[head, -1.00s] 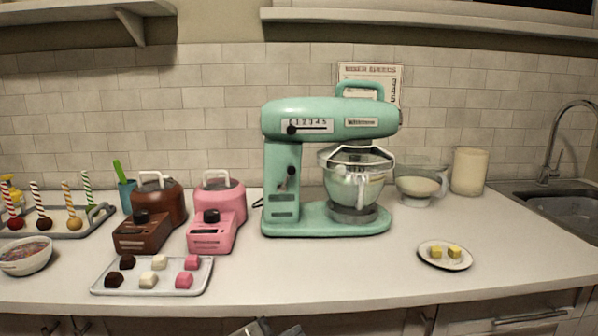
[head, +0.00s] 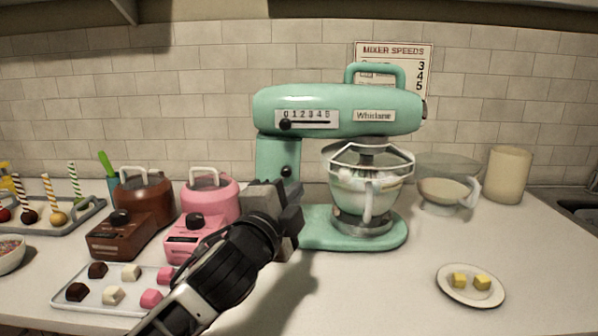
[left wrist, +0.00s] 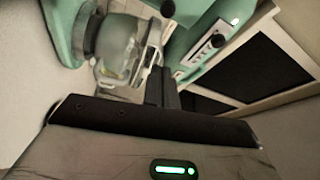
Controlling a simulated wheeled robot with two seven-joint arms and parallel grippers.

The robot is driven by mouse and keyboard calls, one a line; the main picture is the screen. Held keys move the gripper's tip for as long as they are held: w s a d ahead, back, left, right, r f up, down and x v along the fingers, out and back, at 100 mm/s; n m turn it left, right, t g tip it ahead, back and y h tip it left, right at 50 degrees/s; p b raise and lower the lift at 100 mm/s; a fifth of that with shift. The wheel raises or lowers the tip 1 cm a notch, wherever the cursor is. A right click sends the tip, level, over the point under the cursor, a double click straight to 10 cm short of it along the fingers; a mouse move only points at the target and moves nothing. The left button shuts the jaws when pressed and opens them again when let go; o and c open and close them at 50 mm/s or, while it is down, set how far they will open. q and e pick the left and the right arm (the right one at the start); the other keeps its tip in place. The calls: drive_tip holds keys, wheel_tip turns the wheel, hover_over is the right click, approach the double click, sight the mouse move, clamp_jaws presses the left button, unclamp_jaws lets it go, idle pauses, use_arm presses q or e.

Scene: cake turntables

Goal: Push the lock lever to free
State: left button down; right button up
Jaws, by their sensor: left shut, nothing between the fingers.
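The mint-green stand mixer (head: 340,112) stands at the middle of the counter. The lock lever's black knob (head: 286,171) shows on the side of its column, above my gripper. The lower part of the column is hidden behind the gripper. My left gripper (head: 290,212) is shut and empty, in front of the column and left of the glass bowl (head: 368,190). I cannot tell whether it touches the mixer. My right gripper is not in view.
Pink (head: 208,205) and brown (head: 148,200) melting pots stand left of my gripper, behind a tray of sweets (head: 75,295). A plate with yellow cubes (head: 470,288) is at the right. The counter in front of the mixer is clear.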

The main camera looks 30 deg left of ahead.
use_arm(q)
drive_tip(key=f+p+x, duration=0.1)
drive_tip(key=p+x, duration=0.1)
drive_tip(key=x, duration=0.8)
drive_tip(key=s+a, duration=0.2)
drive_tip(key=a, duration=0.1)
drive_tip(key=shift+a, duration=0.2)
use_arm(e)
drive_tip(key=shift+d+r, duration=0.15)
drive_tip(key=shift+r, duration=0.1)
use_arm(q)
drive_tip(key=shift+a+r+n, duration=0.1)
drive_tip(key=shift+r+n, duration=0.05)
drive_tip(key=shift+n, duration=0.25)
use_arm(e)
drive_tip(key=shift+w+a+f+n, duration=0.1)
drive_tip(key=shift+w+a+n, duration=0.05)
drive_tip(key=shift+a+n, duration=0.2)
